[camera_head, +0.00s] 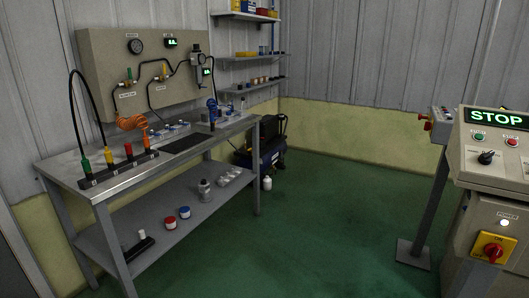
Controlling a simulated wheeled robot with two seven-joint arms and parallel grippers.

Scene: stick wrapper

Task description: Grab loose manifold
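A dark manifold bar (120,169) lies along the left part of the metal workbench (92,190). Green, yellow, red and orange fittings stand up from it. A black hose (84,79) arcs up from its green fitting, and an orange coiled hose (130,122) is at its right end. A smaller dark bar-shaped part (138,249) with a light end lies on the bench's lower shelf (185,248), front left. I cannot tell which of the two is the loose manifold. Neither of my grippers is in view.
A beige panel (105,65) with gauges stands behind the bench. Red (170,222) and blue (184,212) lidded jars sit on the lower shelf. A blue compressor (272,152) stands beyond the bench. A control console (490,155) is at right. Green floor (310,230) between is clear.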

